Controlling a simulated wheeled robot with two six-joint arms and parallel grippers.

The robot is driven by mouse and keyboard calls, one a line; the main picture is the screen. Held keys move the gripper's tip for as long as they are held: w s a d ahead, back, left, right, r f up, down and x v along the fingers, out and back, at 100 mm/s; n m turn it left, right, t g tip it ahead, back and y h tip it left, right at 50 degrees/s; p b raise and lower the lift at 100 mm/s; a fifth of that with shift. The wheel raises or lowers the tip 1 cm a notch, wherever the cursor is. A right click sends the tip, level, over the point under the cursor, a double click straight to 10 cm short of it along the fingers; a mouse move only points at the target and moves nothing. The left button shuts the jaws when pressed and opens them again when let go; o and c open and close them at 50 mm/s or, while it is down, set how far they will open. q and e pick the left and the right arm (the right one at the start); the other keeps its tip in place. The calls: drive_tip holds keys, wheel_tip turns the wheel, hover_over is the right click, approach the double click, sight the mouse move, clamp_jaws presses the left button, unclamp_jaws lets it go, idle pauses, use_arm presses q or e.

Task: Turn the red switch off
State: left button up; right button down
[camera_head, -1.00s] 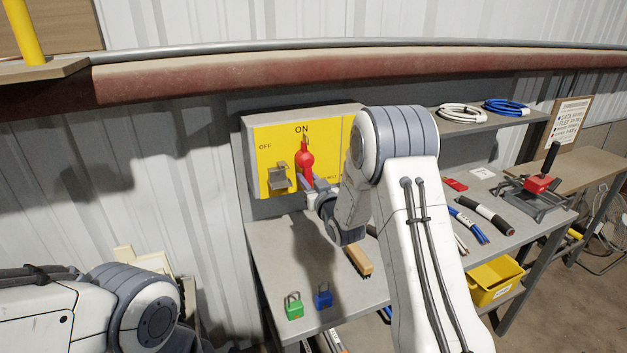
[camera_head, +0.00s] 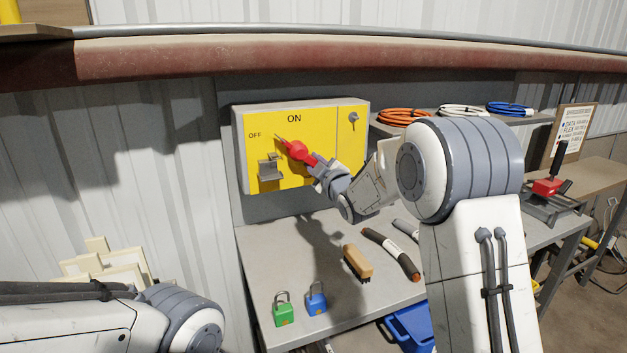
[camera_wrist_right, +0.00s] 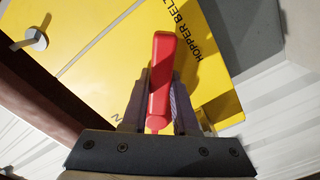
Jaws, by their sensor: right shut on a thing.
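The red switch (camera_head: 298,150) is on the yellow panel (camera_head: 330,125) of a wall box, below the word ON. Its pointed tip is tilted to the upper left, between ON and OFF. My right gripper (camera_head: 317,165) is shut on the lower right end of the switch handle. In the right wrist view the red handle (camera_wrist_right: 161,75) lies between the two fingers of my right gripper (camera_wrist_right: 160,98). A grey hasp-like bracket (camera_head: 268,168) sits on the panel just left of the switch. Only a link of my left arm shows; its gripper is out of view.
A key switch (camera_head: 353,119) is at the panel's upper right. Coiled cables (camera_head: 464,111) lie on a shelf.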

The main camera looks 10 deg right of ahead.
sight(313, 146)
drive_tip(key=n+b, duration=0.2)
drive_tip(key=d+r+n+b, duration=0.1)
drive_tip(key=n+b, duration=0.1)
drive_tip(key=shift+r, duration=0.15)
drive_tip(key=r+n+b, duration=0.1)
drive_tip(key=n+b, duration=0.1)
drive_tip(key=n, duration=0.1)
drive_tip(key=shift+w+r+b, duration=0.1)
drive_tip(key=shift+r+b, duration=0.05)
drive_tip(key=shift+b, duration=0.2)
drive_tip(key=shift+r+n+b, duration=0.25)
drive_tip(key=shift+n+b, duration=0.1)
drive_tip(key=shift+n, duration=0.05)
drive_tip(key=shift+r, duration=0.1)
drive_tip(key=c, duration=0.7)
unclamp_jaws()
drive_tip(key=s, duration=0.3)
drive_tip(key=s+d, duration=0.1)
drive_tip(key=s, duration=0.3)
drive_tip(key=s+d+b, duration=0.1)
drive_tip(key=s, duration=0.2)
drive_tip(key=shift+s, duration=0.15)
